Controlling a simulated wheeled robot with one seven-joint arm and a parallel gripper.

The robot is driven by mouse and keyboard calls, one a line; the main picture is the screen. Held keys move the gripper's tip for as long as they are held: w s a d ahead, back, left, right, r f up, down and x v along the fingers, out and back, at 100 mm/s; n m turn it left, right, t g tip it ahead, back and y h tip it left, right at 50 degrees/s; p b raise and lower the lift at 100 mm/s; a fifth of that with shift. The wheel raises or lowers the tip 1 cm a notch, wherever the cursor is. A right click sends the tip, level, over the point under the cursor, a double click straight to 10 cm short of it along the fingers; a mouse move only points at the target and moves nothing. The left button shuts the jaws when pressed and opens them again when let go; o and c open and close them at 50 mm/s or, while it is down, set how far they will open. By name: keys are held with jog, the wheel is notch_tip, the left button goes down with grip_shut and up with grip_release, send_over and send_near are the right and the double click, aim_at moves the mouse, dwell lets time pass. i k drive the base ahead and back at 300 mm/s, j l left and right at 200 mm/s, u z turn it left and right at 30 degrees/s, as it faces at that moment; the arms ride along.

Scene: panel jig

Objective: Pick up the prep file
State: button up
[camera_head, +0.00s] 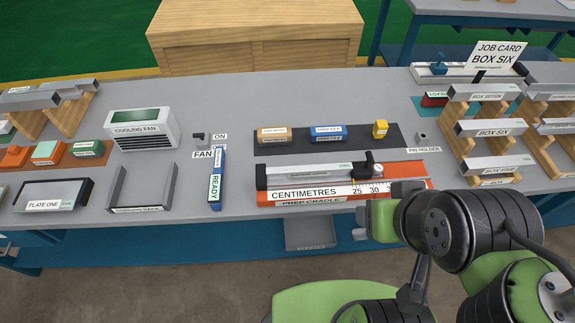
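Two labelled blocks lie on a dark mat (355,144) at the middle of the bench: an orange-brown one (274,134) and a blue one (328,133). Their labels are too small to read surely, so I cannot tell which is the prep file. A small yellow block (380,129) stands at the mat's right. In front is the orange prep cradle (310,202), with a metal bar (312,174) and a centimetre scale (318,191). My arm is at the lower right, just in front of the cradle's right end. My gripper's fingertips cannot be made out.
Left of the mat are a blue READY piece (216,178), a fan switch (200,139), an open grey holder (142,192) and a cooling fan (141,128). A pin holder (422,138) and wooden racks (462,145) with labelled bars stand right. Bare bench lies behind the mat.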

aim_at(332, 134)
jog(key=i+u, duration=0.1)
jog(key=u, duration=0.4)
jog(key=i+l+u, duration=0.1)
jog(key=u, duration=0.35)
jog(key=l+u, duration=0.15)
jog(key=u, duration=0.35)
jog(key=i, duration=0.05)
